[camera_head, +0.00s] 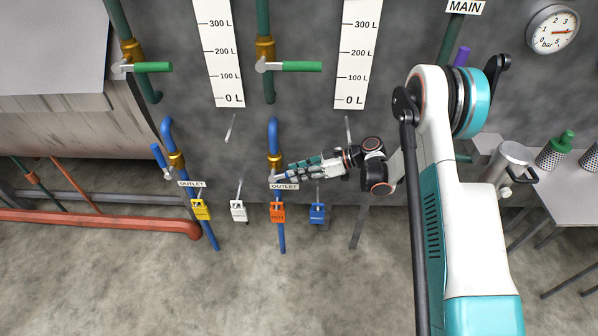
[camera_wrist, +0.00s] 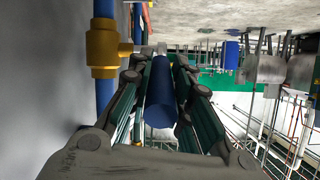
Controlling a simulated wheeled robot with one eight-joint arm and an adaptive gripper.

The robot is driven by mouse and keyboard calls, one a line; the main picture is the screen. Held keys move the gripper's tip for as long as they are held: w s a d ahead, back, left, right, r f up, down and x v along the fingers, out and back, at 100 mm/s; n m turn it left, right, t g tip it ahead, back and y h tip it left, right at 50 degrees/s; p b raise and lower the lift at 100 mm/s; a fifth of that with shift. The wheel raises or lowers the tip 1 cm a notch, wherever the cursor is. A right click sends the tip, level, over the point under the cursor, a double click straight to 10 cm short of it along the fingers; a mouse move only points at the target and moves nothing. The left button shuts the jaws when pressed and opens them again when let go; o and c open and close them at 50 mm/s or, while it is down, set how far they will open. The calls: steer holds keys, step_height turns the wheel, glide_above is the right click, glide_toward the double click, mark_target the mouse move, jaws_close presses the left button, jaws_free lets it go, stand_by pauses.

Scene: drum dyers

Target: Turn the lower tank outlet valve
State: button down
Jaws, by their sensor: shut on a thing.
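Two outlet valves sit on blue pipes low on the wall, each by an OUTLET label. The right outlet valve (camera_head: 275,161) has a brass body, seen close up at the left of the wrist view (camera_wrist: 102,50). My gripper (camera_head: 286,173) comes in from the right at this valve. In the wrist view its fingers are shut on the blue valve handle (camera_wrist: 160,97), one on each side. The handle sticks out sideways from the pipe; in the head view the fingers mostly hide it. The left outlet valve (camera_head: 177,160) is untouched, its blue handle (camera_head: 158,155) slanting up and left.
Yellow (camera_head: 201,212), white (camera_head: 239,212), orange (camera_head: 277,212) and blue (camera_head: 317,213) padlocks hang below the valves. Two green-handled valves (camera_head: 152,67) (camera_head: 298,66) are above. A table with a metal jug (camera_head: 512,160) stands at right; a red pipe (camera_head: 110,222) runs at lower left.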

steer(key=c, duration=1.4)
jaws_free()
steer(key=shift+c, duration=0.2)
steer(key=shift+r, duration=0.1)
steer(key=v, duration=1.2)
